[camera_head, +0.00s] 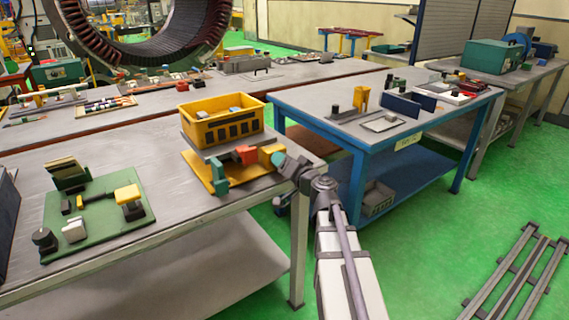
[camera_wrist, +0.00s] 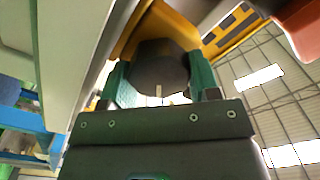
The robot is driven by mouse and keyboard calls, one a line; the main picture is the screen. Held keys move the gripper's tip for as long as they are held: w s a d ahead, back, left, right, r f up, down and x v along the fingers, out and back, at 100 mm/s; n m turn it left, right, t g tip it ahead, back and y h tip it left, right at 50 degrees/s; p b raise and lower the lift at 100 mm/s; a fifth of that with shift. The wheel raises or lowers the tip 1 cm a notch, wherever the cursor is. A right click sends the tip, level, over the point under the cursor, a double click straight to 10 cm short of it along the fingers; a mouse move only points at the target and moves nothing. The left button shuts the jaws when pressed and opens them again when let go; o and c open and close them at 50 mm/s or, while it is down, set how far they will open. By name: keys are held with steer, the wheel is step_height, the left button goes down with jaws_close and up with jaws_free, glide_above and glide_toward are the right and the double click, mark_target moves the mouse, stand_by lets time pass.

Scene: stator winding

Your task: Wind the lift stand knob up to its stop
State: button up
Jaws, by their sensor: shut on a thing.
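The lift stand (camera_head: 195,167) stands near the right edge of the grey bench. It has a yellow-orange base and a grey top plate with a yellow crate (camera_head: 222,130) on it. A yellow block (camera_head: 266,152) and a red-orange part (camera_head: 246,155) sit at its right side. In the wrist view the dark round knob (camera_wrist: 160,58) lies between the two green fingers of my gripper (camera_wrist: 160,74), which are shut on it from both sides. In the head view my gripper (camera_head: 279,160) reaches the stand's right end and hides the knob.
A green board with small fixtures (camera_head: 100,212) lies on the bench to the left. A blue table (camera_head: 345,125) with blocks and a flat plate stands to the right, past a gap. A large stator ring (camera_head: 145,45) is behind. The green floor at right is mostly clear around dark rails (camera_head: 515,275).

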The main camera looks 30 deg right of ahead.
steer(key=o, duration=0.9)
